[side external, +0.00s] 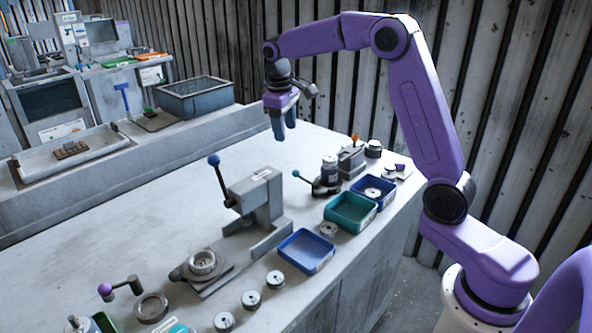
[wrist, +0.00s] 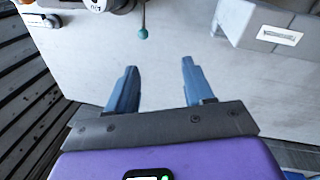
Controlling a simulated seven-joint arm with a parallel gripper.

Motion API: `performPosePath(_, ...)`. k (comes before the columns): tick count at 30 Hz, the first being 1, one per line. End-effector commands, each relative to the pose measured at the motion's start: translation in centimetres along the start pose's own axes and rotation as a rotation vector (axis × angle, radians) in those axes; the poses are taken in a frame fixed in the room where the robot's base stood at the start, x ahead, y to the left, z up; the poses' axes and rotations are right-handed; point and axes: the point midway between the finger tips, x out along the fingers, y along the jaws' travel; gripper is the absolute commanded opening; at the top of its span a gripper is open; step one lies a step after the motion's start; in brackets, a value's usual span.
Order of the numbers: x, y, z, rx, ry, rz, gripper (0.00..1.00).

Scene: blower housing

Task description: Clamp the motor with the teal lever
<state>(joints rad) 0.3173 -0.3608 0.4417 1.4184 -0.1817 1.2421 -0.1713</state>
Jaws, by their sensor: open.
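The teal lever (side external: 297,174) is a thin rod with a teal ball, sticking out to the left of a dark clamp fixture (side external: 325,188). Its ball and rod also show at the top middle of the wrist view (wrist: 143,32). The motor (side external: 330,169), a grey cylinder, stands upright in the fixture; in the wrist view a labelled round part (wrist: 97,5) is cut off at the top edge. My gripper (side external: 284,132) is open and empty, pointing down above the bench. In the wrist view its blue fingers (wrist: 158,82) are apart, with the teal ball beyond them, untouched.
A fixture with an orange knob (side external: 354,138) stands behind the motor. A teal tray (side external: 350,212) and blue trays (side external: 306,251) line the front edge. A grey press with a blue-knobbed lever (side external: 214,162) stands left of the clamp. The bench (side external: 180,185) behind them is clear.

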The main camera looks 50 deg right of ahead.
Motion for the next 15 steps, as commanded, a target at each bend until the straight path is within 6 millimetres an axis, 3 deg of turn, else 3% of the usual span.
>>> performPosePath(3,0.6,2.4,-0.5,0.048,-0.012,0.011,0.52)
performPosePath(6,0.8,3.3,-0.5,0.067,-0.018,0.014,0.52)
performPosePath(11,1.6,3.7,-0.5,0.073,-0.020,0.016,0.52)
performPosePath(15,3.6,3.7,-0.4,0.072,-0.023,0.014,0.52)
